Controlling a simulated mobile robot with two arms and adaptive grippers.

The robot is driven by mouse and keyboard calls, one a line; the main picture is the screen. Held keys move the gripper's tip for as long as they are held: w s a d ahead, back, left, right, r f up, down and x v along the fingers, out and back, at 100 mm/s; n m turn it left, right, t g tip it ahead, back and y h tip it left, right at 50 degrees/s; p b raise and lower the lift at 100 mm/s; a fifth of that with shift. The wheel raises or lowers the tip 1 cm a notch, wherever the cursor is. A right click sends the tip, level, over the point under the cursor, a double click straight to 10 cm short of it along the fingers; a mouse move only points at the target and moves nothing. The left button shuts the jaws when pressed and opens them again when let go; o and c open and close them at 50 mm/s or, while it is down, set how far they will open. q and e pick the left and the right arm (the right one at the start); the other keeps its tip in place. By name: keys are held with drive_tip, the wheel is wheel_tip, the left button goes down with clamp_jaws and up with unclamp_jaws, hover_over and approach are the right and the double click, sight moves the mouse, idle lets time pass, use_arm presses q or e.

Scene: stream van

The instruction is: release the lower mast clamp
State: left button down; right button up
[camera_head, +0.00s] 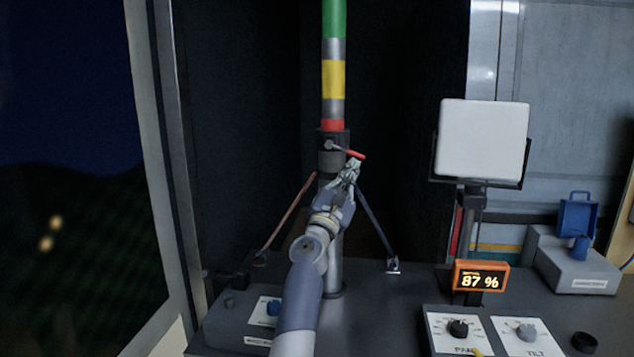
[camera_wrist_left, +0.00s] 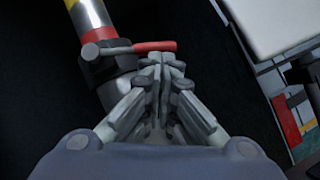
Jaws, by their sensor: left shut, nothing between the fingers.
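The mast (camera_head: 334,80) stands upright with green, yellow and red bands. A dark clamp collar (camera_head: 331,157) sits around it below the red band, with a lever (camera_head: 348,151) whose red handle points right and slightly down. In the left wrist view the red handle (camera_wrist_left: 155,46) lies just beyond my fingertips. My left gripper (camera_head: 352,165) is just below the handle's right end, its fingers closed together and empty; it also shows in the left wrist view (camera_wrist_left: 165,60). I cannot tell whether the fingertips touch the handle. My right gripper is not in view.
Two braces, a reddish one (camera_head: 290,214) and a dark one (camera_head: 376,224), slope from the mast to the bench. A white panel (camera_head: 482,139) stands to the right, above an orange display (camera_head: 481,276) reading 87 % and pan and tilt knobs (camera_head: 459,328). A blue box (camera_head: 577,215) is farther right.

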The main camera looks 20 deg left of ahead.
use_arm(q)
drive_tip(key=shift+w+d+r, duration=0.15)
drive_tip(key=shift+d+r, duration=0.35)
drive_tip(key=shift+d, duration=0.05)
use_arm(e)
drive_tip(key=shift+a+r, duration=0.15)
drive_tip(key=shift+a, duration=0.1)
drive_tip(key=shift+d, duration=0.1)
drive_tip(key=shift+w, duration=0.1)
use_arm(q)
drive_tip(key=v, duration=1.2)
